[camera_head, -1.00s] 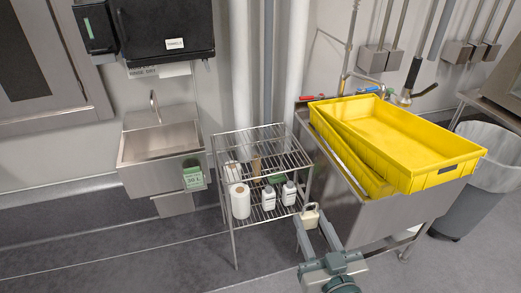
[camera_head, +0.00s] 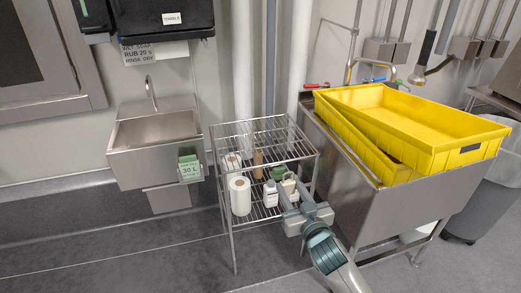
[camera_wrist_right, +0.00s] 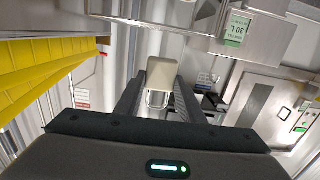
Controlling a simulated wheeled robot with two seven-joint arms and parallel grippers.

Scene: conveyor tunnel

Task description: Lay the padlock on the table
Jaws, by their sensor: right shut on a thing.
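A beige padlock (camera_head: 289,185) is held in my right gripper (camera_head: 291,195), in front of the wire-shelf table's right front side. In the right wrist view the padlock (camera_wrist_right: 161,74) sits between the two fingers of the right gripper (camera_wrist_right: 159,88), with its metal shackle pointing back toward the palm. The wire-shelf table (camera_head: 240,130) has a bare-looking top rack and a lower rack. Whether the padlock touches the table cannot be told. My left gripper is not in view.
The lower rack holds a paper roll (camera_head: 240,196), a white bottle (camera_head: 270,193) and other bottles. A steel sink with yellow crates (camera_head: 440,165) stands close on the right. A small hand basin (camera_head: 155,160) is at the left. The top rack has free room.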

